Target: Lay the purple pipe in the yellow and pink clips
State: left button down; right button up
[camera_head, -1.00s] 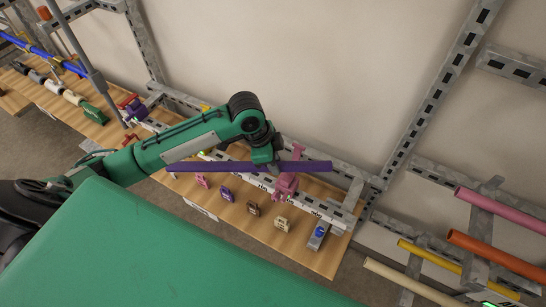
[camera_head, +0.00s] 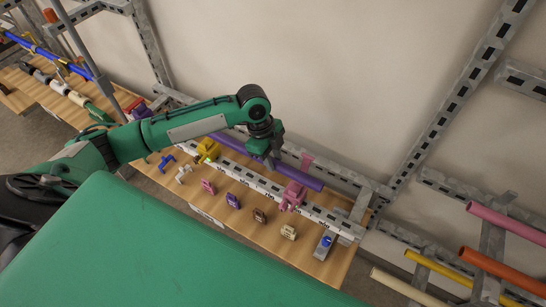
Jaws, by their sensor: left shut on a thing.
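The purple pipe (camera_head: 307,179) runs slantwise along the rail, from behind my left forearm down to the right. My left gripper (camera_head: 269,162) is shut on the pipe near its middle, from above. The pink clip (camera_head: 290,197) is on the rail near the pipe's right end; pink shows on both sides of the pipe there. The yellow clip (camera_head: 207,149) is on the rail near the pipe's left part, partly under my arm. I cannot tell whether the pipe is seated in either clip or above it. My right gripper is not in view.
Several small coloured clips, among them a purple one (camera_head: 232,201) and a cream one (camera_head: 288,232), stand on the wooden shelf (camera_head: 262,243) in front of the rail. Loose pipes, including an orange one (camera_head: 500,267), are at the right. A metal upright (camera_head: 455,98) stands behind.

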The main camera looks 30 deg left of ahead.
pick_arm(q)
jog(key=shift+f+b, duration=1.15)
jog(key=shift+f, duration=0.1)
jog(key=shift+f+b, duration=0.4)
jog(key=shift+f, duration=1.35)
jog(key=c, duration=1)
grip_release()
